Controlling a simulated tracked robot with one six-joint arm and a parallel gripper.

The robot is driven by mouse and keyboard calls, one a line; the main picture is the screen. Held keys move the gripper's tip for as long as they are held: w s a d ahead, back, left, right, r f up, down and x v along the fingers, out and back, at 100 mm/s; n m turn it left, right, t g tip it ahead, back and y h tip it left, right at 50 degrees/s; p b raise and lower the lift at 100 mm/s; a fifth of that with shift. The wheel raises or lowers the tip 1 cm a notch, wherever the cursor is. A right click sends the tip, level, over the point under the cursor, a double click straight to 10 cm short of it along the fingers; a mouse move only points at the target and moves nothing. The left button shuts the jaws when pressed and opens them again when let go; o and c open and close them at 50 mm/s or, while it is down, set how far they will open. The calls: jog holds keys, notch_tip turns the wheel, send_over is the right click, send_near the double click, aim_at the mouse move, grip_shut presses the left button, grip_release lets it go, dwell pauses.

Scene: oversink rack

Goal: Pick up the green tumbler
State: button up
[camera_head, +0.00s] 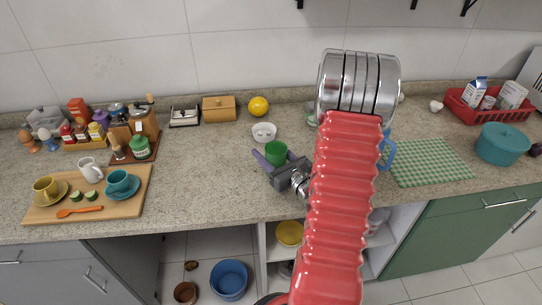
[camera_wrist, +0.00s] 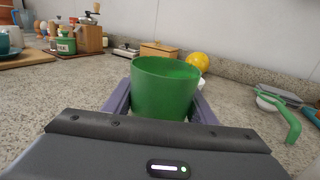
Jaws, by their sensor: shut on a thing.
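The green tumbler (camera_head: 276,151) is near the middle of the stone counter in the head view. In the wrist view the tumbler (camera_wrist: 164,90) stands upright, mouth up, between the two purple fingers. My gripper (camera_head: 271,157) is shut on the tumbler, with one finger along each side; it also shows in the wrist view (camera_wrist: 160,104). The tumbler's base is hidden behind the gripper body, so I cannot tell whether it touches the counter.
A white bowl (camera_head: 264,132) stands just behind the tumbler, with a yellow ball (camera_head: 259,106) and a wooden box (camera_head: 219,108) beyond. A wooden board (camera_head: 87,205) with cups lies left. A green checked cloth (camera_head: 430,164) lies right. Counter left of the tumbler is clear.

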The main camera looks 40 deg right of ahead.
jog(key=shift+r, duration=0.3)
notch_tip(320, 180, up, 9)
jog(key=shift+r, duration=0.15)
dwell(1.1)
jog(key=shift+s, duration=0.15)
dwell(0.7)
